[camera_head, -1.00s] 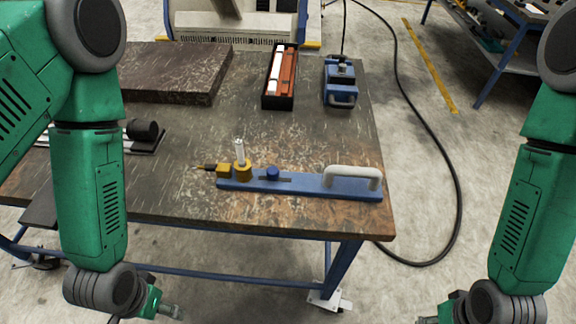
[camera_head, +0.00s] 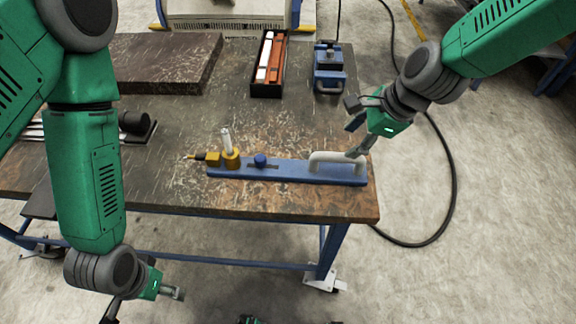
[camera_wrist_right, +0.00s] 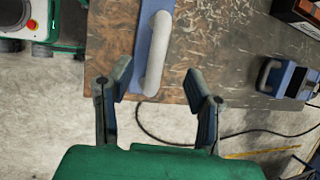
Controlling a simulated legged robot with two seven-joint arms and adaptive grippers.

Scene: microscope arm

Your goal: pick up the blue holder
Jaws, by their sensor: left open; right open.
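The blue holder (camera_head: 285,172) is a long flat blue bar lying near the table's front edge. It carries a white handle (camera_head: 338,160) at its right end, a blue knob in the middle and a yellow clamp with an upright pale pin at its left end. My right gripper (camera_head: 356,138) is open and empty, over the handle end. In the right wrist view the handle (camera_wrist_right: 157,55) reaches between the open fingertips (camera_wrist_right: 158,88); I cannot tell whether they touch it. My left gripper (camera_head: 145,303) is low in front of the table, away from the holder.
A black box (camera_head: 268,66) with red and white pieces and a blue clamp device (camera_head: 328,68) stand at the table's back. A dark slab (camera_head: 160,62) lies at back left. A black cable (camera_head: 448,180) runs on the floor at right. The middle tabletop is clear.

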